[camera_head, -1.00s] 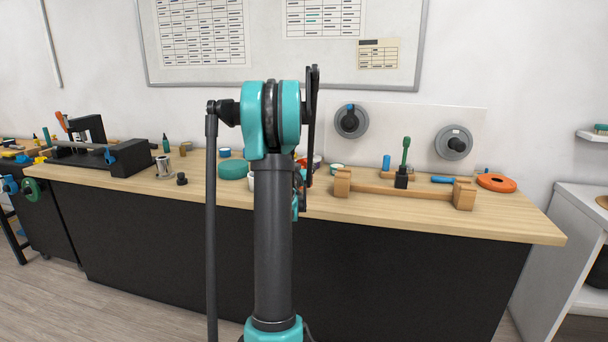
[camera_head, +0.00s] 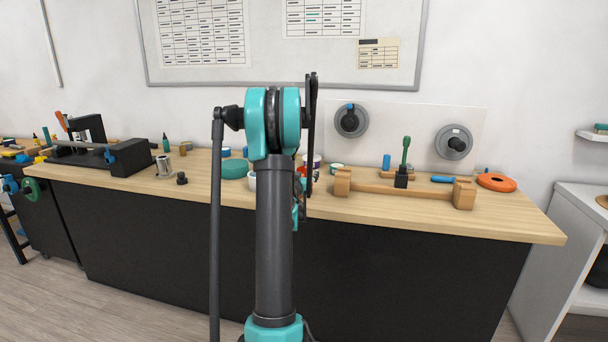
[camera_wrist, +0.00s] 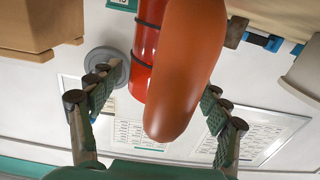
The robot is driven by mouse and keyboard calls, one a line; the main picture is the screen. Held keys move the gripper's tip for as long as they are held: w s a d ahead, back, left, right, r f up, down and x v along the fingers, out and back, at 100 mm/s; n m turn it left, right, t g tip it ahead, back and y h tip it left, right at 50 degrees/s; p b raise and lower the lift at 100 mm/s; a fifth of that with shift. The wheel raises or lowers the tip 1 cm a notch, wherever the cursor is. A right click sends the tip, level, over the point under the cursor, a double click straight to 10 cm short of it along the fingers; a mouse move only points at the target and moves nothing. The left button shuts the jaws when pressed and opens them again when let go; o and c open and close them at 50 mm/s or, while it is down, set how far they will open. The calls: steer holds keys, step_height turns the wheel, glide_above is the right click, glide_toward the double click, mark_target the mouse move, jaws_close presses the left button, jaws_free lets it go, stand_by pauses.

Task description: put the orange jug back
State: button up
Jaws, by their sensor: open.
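A smooth, rounded orange-brown body (camera_wrist: 185,75), which looks like the orange jug, fills the middle of the wrist view. Its upper end runs out of the picture, so its full shape does not show. My gripper (camera_wrist: 160,92) is open, with one finger on each side of this body. Gaps show between the fingers and the body, and I see no grip on it. In the head view my own arm hides the gripper and most of what stands behind it; only a small orange-red patch (camera_head: 303,171) shows beside the arm.
A red cylinder (camera_wrist: 145,45) with dark bands stands right beside the orange-brown body.

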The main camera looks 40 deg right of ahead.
steer(key=shift+r, duration=0.15)
steer(key=v, duration=1.2)
steer(key=shift+r, duration=0.1)
steer(key=s+a+f+n+g+y, duration=0.2)
steer(key=s+a, duration=0.5)
steer(key=a, duration=0.6)
steer(key=s+a+f+n+g+y, duration=0.2)
steer(key=s+a+f+n+y, duration=0.2)
steer(key=a, duration=1)
steer(key=s+a+f+n+g+y, duration=0.3)
steer(key=s+a+f+y, duration=0.5)
steer(key=a, duration=0.6)
steer(key=s+f+n, duration=0.1)
steer(key=s+f, duration=0.1)
steer(key=s, duration=0.1)
steer(key=shift+s+f, duration=0.25)
steer(key=shift+f, duration=0.1)
